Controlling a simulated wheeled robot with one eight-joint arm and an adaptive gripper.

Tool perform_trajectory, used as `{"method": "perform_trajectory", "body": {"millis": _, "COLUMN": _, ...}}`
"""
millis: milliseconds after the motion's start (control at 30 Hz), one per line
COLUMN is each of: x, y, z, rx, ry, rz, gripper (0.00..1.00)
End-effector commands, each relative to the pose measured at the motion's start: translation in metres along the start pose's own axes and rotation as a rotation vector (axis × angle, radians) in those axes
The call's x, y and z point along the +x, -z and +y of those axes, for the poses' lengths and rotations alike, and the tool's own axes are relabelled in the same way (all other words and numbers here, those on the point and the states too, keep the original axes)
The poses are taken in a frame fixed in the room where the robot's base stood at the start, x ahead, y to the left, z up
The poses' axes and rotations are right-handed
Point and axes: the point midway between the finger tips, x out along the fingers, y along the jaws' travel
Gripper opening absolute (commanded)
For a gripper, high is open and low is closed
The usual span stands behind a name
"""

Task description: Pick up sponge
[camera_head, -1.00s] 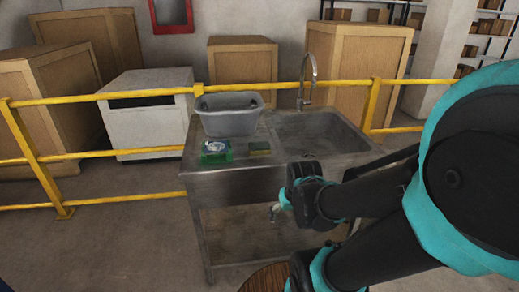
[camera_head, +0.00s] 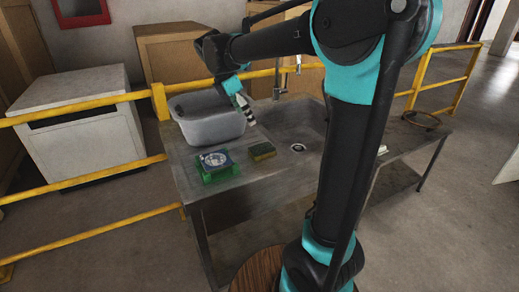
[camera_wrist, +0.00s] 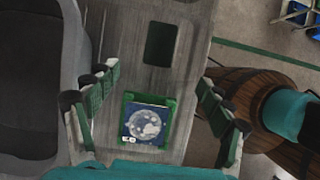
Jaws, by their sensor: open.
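The sponge (camera_head: 263,151), a small block with a dark top and yellowish side, lies flat on the metal counter (camera_head: 225,187) between a green-framed item and the sink. In the wrist view a dark rectangle (camera_wrist: 160,43), apparently the sponge, lies beyond the fingertips. My gripper (camera_head: 247,115) is above the counter beside the grey tub, pointing down. In the wrist view my gripper (camera_wrist: 157,80) has its fingers wide apart with nothing between the pads. The green-framed item with a round dial (camera_head: 217,163) lies nearer the wrist camera's bottom edge (camera_wrist: 148,122).
A grey tub (camera_head: 210,122) stands at the counter's back left. The sink basin with its drain (camera_head: 298,147) is right of the sponge. A yellow railing (camera_head: 85,108) runs behind. A wooden barrel (camera_wrist: 250,95) stands beside the counter.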

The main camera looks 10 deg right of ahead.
Motion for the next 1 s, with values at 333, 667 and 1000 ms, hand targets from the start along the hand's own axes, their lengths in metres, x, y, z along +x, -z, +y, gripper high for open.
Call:
{"method": "perform_trajectory", "body": {"millis": 333, "x": 0.058, "y": 0.0, "z": 0.001, "rx": -0.006, "ry": 0.001, "rz": -0.001, "gripper": 0.8}}
{"method": "perform_trajectory", "body": {"millis": 667, "x": 0.113, "y": 0.0, "z": 0.0, "rx": -0.005, "ry": 0.001, "rz": -0.001, "gripper": 0.8}}
{"method": "perform_trajectory", "body": {"millis": 1000, "x": 0.142, "y": 0.004, "z": 0.0, "rx": -0.005, "ry": 0.0, "rz": -0.001, "gripper": 0.8}}
